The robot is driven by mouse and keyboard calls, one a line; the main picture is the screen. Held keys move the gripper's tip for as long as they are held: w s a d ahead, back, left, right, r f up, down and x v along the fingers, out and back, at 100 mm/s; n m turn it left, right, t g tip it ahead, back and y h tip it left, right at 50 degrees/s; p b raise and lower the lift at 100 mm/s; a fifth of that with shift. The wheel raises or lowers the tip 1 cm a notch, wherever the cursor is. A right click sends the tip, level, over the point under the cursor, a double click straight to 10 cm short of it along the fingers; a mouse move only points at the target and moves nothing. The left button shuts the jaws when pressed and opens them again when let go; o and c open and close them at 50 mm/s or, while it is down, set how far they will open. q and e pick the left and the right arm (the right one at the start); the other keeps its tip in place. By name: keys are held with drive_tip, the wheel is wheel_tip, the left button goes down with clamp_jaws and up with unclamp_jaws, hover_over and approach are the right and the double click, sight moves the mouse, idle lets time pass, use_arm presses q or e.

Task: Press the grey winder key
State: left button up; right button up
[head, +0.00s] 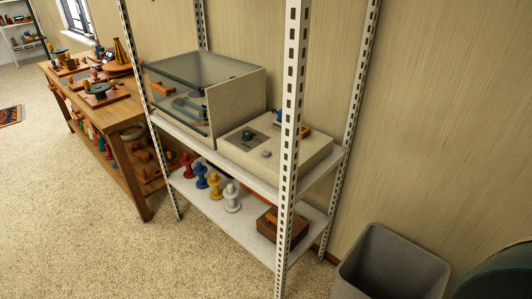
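A beige box-shaped device (300,158) sits on the upper shelf of a white metal rack. A small grey rounded key (266,154) is on its top, near the front edge. A dark green knob (248,134) stands on a grey panel behind and left of the key. An orange and blue part at the back of the device is partly hidden by the rack's front post. Whether the key is pressed cannot be told. Neither of my grippers is in view.
A glass-topped case (235,105) stands left of the device. The rack post (292,120) rises in front of it. Colored spools (231,197) and a wooden box (283,228) are on the lower shelf. A grey bin (395,270) stands right. Carpet (110,255) in front is clear.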

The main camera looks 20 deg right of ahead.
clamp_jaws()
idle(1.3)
